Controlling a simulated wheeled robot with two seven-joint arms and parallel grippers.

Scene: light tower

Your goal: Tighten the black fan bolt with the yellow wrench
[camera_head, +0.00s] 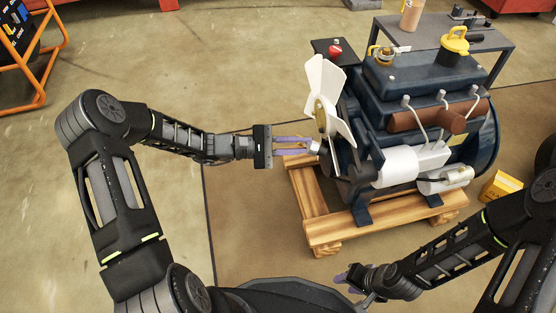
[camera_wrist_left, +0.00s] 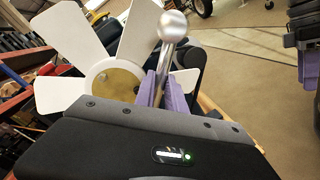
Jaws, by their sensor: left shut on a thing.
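The white fan (camera_head: 324,98) stands upright on the left end of the dark blue engine (camera_head: 385,110). It also shows in the left wrist view (camera_wrist_left: 75,92), with a brass-coloured hub (camera_wrist_left: 116,86). My left gripper (camera_head: 297,145) is shut on the wrench, just left of and below the fan hub. The wrench's shiny rounded silver head (camera_wrist_left: 172,26) sticks out past the purple fingers; a bit of yellow shows between them in the head view.
The engine rests on a wooden pallet (camera_head: 350,228). A grey table (camera_head: 430,32) stands behind it with a bottle (camera_head: 411,15) on top. A yellow box (camera_head: 498,187) is on the floor at right. An orange frame (camera_head: 45,60) stands at far left. The floor between is clear.

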